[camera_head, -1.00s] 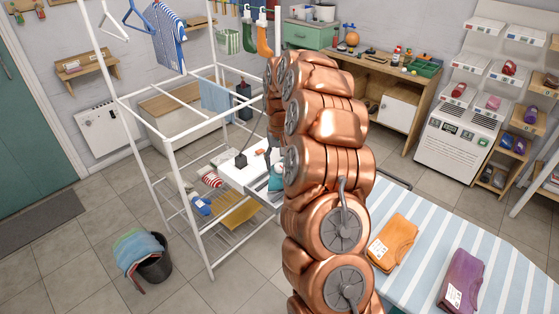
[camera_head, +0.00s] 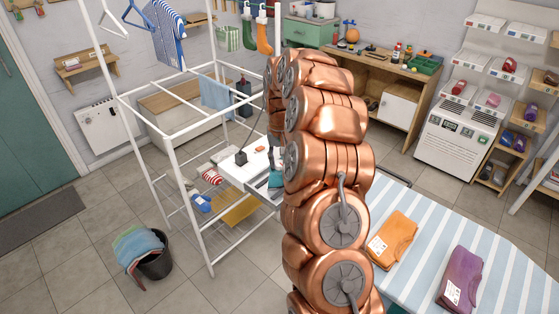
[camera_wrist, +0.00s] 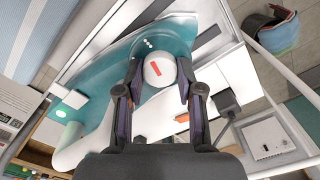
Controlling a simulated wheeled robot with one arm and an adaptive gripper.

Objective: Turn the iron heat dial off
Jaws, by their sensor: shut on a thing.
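The iron (camera_wrist: 100,75) is teal and white and fills the middle of the wrist view, with a small green light (camera_wrist: 61,111) on its left. Its heat dial (camera_wrist: 160,70) is a round white knob with a red mark that slants in the picture. My gripper (camera_wrist: 161,82) has one dark finger on each side of the dial and is shut on it. In the head view only a teal bit of the iron (camera_head: 276,179) shows. My copper arm hides most of it, and the dial cannot be made out there.
A white drying rack (camera_head: 190,128) stands just left of my arm. A striped ironing board (camera_head: 420,275) with an orange folded cloth (camera_head: 392,239) and a purple one (camera_head: 461,279) is at the right. A dark bucket (camera_head: 156,264) stands on open floor.

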